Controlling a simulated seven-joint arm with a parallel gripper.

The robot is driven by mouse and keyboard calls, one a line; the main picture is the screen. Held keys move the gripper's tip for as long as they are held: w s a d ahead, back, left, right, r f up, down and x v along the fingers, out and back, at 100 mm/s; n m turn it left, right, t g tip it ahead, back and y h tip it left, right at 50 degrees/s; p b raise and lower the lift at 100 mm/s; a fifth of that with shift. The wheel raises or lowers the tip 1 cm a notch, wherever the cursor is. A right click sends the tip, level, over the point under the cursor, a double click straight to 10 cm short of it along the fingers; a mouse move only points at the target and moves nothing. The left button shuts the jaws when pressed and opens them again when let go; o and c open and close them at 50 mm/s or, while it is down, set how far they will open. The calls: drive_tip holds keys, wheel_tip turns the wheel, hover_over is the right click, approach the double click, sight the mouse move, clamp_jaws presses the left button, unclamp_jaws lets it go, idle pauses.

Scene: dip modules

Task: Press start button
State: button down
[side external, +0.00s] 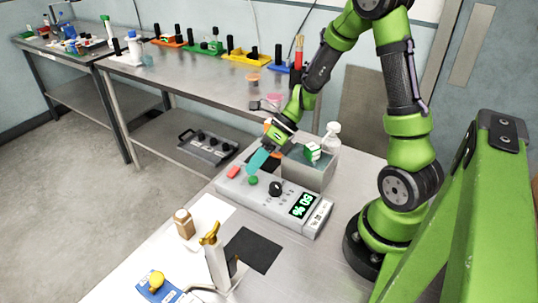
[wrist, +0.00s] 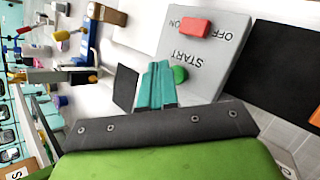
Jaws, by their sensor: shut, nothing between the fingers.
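The grey control box (side external: 262,205) lies on the near table, with a green start button (side external: 253,181) on its top. In the wrist view the green button (wrist: 180,74) sits by the word START, partly hidden behind my fingers. My gripper (side external: 255,167) has teal fingers that are shut and empty, pointing down just above the button end of the box. In the wrist view my gripper (wrist: 157,66) has its fingertips right beside the button. I cannot tell whether they touch it.
A red ON/OFF switch (side external: 233,172) is beside the button, and a black knob (side external: 275,188) and lit display (side external: 302,205) are on the same box. A grey bin (side external: 308,174) stands behind it.

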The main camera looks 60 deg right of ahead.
sight(256, 176)
drive_tip(key=shift+f, duration=0.1)
idle(0.3)
drive_tip(key=shift+f, duration=0.35)
drive_tip(key=shift+f, duration=0.4)
idle(0.6)
drive_tip(key=shift+r, duration=0.85)
drive_tip(key=shift+r, duration=2.5)
